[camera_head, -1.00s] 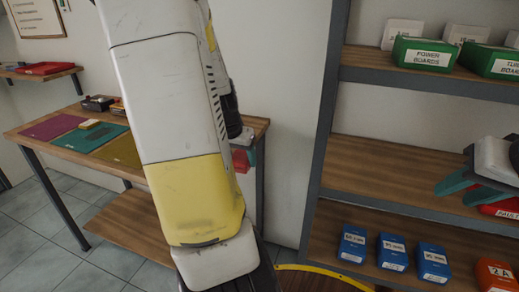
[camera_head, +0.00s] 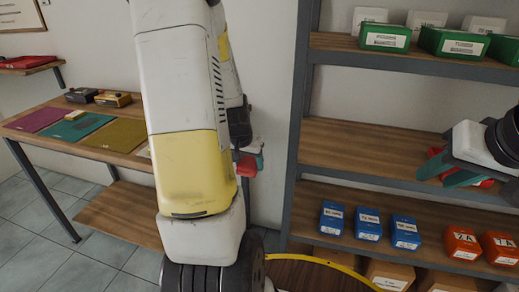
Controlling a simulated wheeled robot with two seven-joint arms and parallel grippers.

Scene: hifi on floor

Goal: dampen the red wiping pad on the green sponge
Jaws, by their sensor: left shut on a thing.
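My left gripper (camera_head: 248,159) is small and partly hidden behind my own arm. It is shut on a red thing that looks like the red wiping pad (camera_head: 246,168), held in the air between the workbench and the shelf. My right gripper (camera_head: 448,172) is at the right edge, in front of the middle shelf, with its teal fingers apart. I cannot make out a green sponge. A small pale yellow block (camera_head: 75,115) lies on the teal mat (camera_head: 85,128).
The wooden workbench (camera_head: 30,137) also bears a purple mat (camera_head: 38,118), an olive mat (camera_head: 118,135) and dark boxes (camera_head: 113,99). The shelf unit (camera_head: 340,143) holds green bins (camera_head: 385,37), blue boxes (camera_head: 368,223) and orange boxes (camera_head: 462,242). A red bin (camera_head: 486,184) sits behind my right gripper.

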